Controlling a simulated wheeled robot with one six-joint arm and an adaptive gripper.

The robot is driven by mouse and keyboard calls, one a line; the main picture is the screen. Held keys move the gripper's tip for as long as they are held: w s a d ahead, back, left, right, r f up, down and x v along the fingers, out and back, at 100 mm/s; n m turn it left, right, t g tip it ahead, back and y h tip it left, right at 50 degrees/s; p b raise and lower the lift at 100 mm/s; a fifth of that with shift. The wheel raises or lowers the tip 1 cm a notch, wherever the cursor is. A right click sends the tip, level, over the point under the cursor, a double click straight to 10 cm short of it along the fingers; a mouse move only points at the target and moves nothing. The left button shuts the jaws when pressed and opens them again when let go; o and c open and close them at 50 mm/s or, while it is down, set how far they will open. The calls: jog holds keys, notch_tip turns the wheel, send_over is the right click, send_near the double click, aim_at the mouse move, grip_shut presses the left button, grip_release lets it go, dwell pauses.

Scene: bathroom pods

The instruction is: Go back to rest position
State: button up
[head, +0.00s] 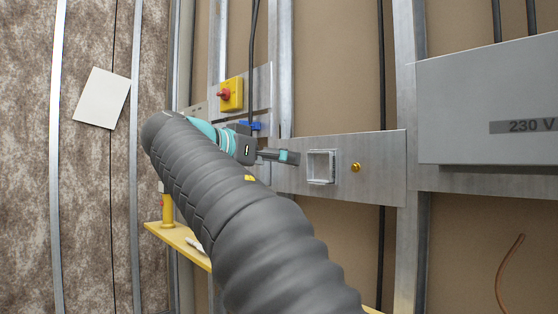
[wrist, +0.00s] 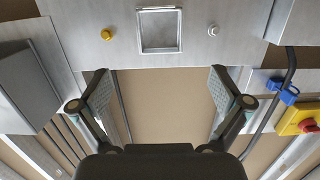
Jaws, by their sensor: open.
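My gripper (head: 284,156) is in front of the metal plate on the wall, left of a square box in the head view. In the wrist view my gripper (wrist: 158,85) is open, with its two fingers wide apart and nothing between them. The square metal box (wrist: 159,31) is beyond the fingertips there. It also shows in the head view (head: 321,167). My arm runs up from the bottom of the head view and hides part of the wall and shelf.
A yellow switch with a red knob (head: 231,94) sits on an upper plate. A brass knob (head: 355,167) is right of the box. A grey 230 V cabinet (head: 480,100) juts out at right. A yellow shelf (head: 176,238) is low at left. Black cables hang on the wall.

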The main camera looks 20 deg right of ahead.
dwell(0.3)
jog(key=w+a+f+n+t+y, duration=0.2)
jog(key=w+a+f+n+y, duration=0.15)
jog(key=w+f+n, duration=0.4)
jog(key=s+a+f+n+y, duration=0.2)
jog(key=f+n, duration=0.1)
jog(key=f, duration=0.4)
jog(key=s+a+f+n+y, duration=0.1)
jog(key=s+f+n+y, duration=0.15)
jog(key=f, duration=0.55)
jog(key=s+f+g+y, duration=0.1)
jog(key=s+f+y, duration=0.2)
jog(key=s+f, duration=0.8)
jog(key=s+f+n+g+y, duration=0.1)
jog(key=s+f+y, duration=0.3)
jog(key=s+f, duration=0.8)
jog(key=shift+s+a, duration=0.45)
jog(key=shift+s, duration=1.95)
